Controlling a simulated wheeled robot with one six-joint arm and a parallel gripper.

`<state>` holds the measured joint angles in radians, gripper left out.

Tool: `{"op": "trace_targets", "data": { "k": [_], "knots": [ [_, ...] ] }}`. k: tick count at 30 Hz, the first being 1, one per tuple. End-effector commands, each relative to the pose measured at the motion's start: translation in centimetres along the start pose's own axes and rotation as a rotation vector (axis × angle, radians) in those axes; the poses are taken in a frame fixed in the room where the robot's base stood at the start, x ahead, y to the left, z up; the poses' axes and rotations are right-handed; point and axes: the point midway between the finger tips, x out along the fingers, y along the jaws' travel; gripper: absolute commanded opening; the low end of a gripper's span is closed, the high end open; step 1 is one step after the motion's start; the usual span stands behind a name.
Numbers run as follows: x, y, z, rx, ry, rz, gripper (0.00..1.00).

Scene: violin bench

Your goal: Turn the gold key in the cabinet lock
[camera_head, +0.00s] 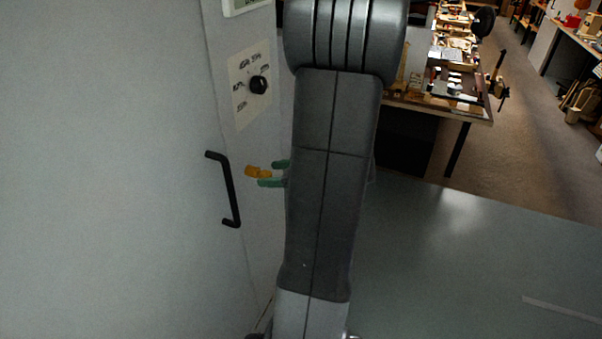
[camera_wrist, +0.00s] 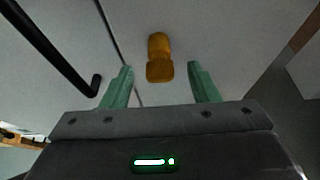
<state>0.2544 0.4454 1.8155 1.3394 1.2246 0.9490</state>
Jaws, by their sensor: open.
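The gold key (camera_head: 257,172) sticks out from the pale grey cabinet front, to the right of a black handle. In the wrist view the key (camera_wrist: 159,58) lies just ahead of the fingertips, roughly midway between them. My gripper (camera_head: 273,173) is open, with its two green fingers one above the other in the head view, close to the key's right end. In the wrist view my gripper (camera_wrist: 160,76) shows a clear gap between its fingers, and neither finger seems to touch the key. The lock behind the key is hidden.
The black handle (camera_head: 226,190) stands out from the cabinet (camera_head: 140,180) left of the key. A workbench (camera_head: 455,112) with tools is at the back right. A grey surface (camera_head: 480,250) lies clear at right.

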Motion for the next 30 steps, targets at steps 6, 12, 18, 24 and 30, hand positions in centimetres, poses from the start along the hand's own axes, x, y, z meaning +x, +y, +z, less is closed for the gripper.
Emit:
{"op": "trace_targets", "data": {
  "k": [6, 12, 18, 24, 30],
  "knots": [
    [0.57, 0.04, 0.0, -0.001, 0.001, 0.001, 0.55],
    [0.54, 0.03, -0.01, -0.001, 0.001, 0.0, 0.47],
    [0.53, 0.02, 0.0, -0.001, 0.0, 0.0, 0.07],
    [0.52, 0.02, 0.0, -0.001, 0.0, 0.0, 0.1],
    [0.62, 0.07, -0.21, -0.035, 0.0, -0.014, 0.1]
  ]
}}
